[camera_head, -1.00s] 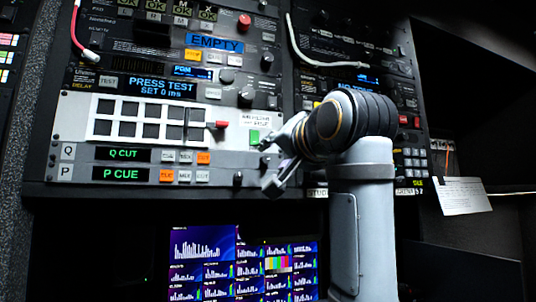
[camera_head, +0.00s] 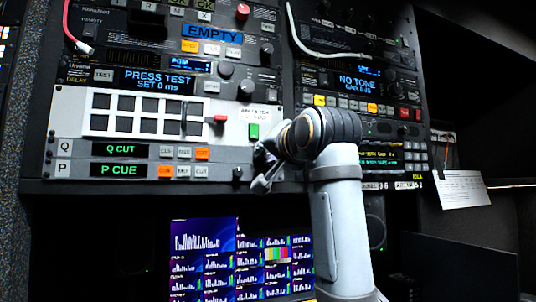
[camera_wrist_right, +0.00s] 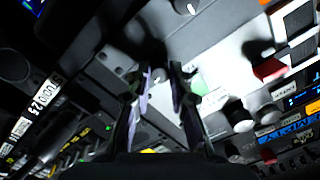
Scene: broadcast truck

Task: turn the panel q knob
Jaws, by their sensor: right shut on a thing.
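The pale switcher panel has a Q row, whose label (camera_head: 64,147) stands at its left with a green "Q CUT" display (camera_head: 120,149), above the P row with a "P CUE" display (camera_head: 118,170). My right gripper (camera_head: 262,172) is at the right end of these rows. In the right wrist view its two dark fingers (camera_wrist_right: 162,76) are close together at the panel face, shut on the Q knob. The knob is mostly hidden by the fingers, and its turn angle cannot be told. My left gripper is not in view.
A dark P-row knob (camera_head: 237,173) is just left of the fingers. A green button (camera_head: 253,131) and a red-tipped lever (camera_head: 220,119) are above. Monitors (camera_head: 243,260) glow below the panel. A white cable (camera_head: 310,45) hangs at the upper middle.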

